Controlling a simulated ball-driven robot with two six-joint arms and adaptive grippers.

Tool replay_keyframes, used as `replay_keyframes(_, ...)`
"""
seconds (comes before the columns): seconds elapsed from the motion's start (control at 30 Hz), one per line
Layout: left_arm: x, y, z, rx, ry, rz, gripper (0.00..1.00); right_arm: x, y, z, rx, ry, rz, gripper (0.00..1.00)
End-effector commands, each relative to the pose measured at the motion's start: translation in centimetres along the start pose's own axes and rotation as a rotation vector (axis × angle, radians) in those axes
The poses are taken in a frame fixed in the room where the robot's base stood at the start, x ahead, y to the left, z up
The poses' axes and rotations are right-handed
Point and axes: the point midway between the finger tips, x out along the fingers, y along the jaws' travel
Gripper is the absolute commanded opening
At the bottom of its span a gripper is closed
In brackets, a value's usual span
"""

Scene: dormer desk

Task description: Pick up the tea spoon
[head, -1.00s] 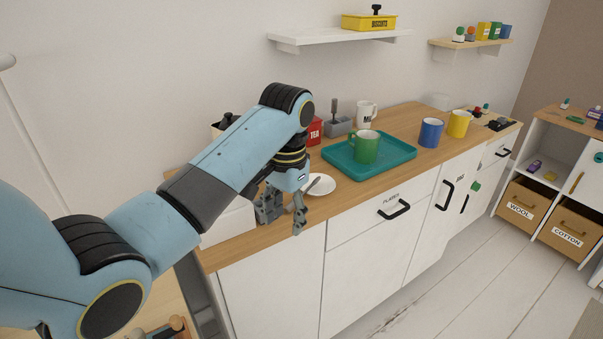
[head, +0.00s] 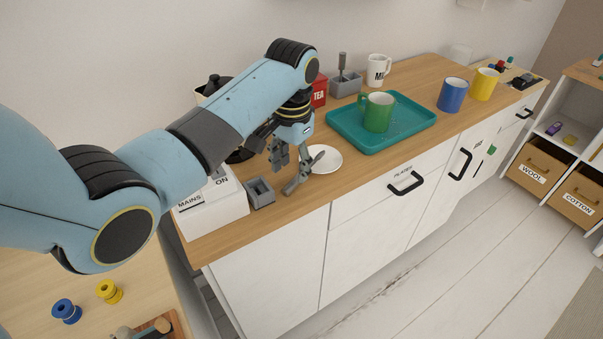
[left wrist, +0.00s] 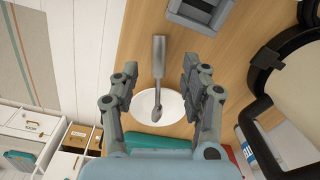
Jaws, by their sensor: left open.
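The tea spoon (left wrist: 158,58) is grey metal. In the left wrist view its bowl end lies over the white saucer (left wrist: 170,104) and its handle reaches away past the rim. In the head view, the saucer (head: 328,161) is on the wooden counter and the spoon is largely hidden by my gripper. My left gripper (head: 282,178) points down beside the saucer, above the counter's front edge. In the left wrist view my left gripper (left wrist: 158,72) is open and empty, with one finger on each side of the spoon handle. My right gripper is not in view.
A grey square holder (head: 261,193) stands just left of the gripper, beside a white box (head: 216,212). A teal tray (head: 400,140) with a green mug (head: 377,113) is right of the saucer. A red tea tin (head: 319,91) and dark kettle (head: 215,85) stand behind.

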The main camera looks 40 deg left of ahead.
Motion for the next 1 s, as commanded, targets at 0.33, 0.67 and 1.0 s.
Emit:
replay_keyframes(0.33,4.7,0.1,0.3,0.001,-0.002,0.001,0.46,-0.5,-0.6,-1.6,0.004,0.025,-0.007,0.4)
replay_keyframes(0.67,4.9,0.1,0.3,0.001,0.0,0.001,0.35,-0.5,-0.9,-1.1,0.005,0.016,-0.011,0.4)
replay_keyframes(1.0,4.9,0.1,0.3,0.001,0.0,0.001,0.0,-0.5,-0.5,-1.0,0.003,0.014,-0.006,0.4)
